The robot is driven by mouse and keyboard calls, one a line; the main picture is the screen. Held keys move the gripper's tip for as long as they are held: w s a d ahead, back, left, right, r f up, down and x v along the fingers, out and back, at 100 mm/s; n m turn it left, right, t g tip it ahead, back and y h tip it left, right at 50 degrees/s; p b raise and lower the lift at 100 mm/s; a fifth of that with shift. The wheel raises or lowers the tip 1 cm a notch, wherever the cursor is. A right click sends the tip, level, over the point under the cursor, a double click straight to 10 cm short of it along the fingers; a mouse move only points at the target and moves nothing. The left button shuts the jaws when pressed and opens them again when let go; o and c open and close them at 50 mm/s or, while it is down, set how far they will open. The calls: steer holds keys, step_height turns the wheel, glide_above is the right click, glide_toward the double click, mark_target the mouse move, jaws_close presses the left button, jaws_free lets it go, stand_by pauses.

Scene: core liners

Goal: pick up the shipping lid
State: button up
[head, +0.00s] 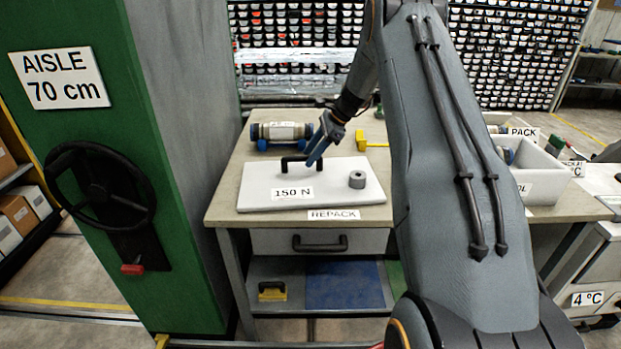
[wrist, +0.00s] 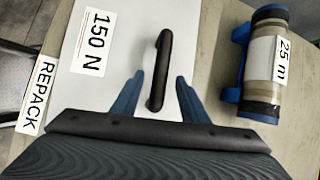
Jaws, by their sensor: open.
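The shipping lid (head: 250,200) is a white slab with a "150 N" label, lying flat on the bench. It also shows in the wrist view (wrist: 120,60). Its black bar handle (head: 290,160) stands up from the top. My gripper (head: 312,158) is at the handle with its blue fingers open. In the wrist view the handle (wrist: 163,55) lies between the two fingertips of my gripper (wrist: 160,79), with a gap on each side. I cannot tell exactly how deep the fingers reach. A grey ring-shaped piece (head: 357,180) sits on the lid's right part.
A core liner with blue ends (head: 281,132) lies behind the lid; in the wrist view it (wrist: 262,65) is right of the handle. A yellow piece (head: 372,144) is near it. A white bin (head: 530,178) stands right. The bench front edge has a REPACK label (head: 333,214).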

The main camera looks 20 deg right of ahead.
steer(key=shift+p+x, duration=0.35)
steer(key=shift+x, duration=0.9)
jaws_close()
steer(key=shift+r, duration=0.1)
stand_by(0.3)
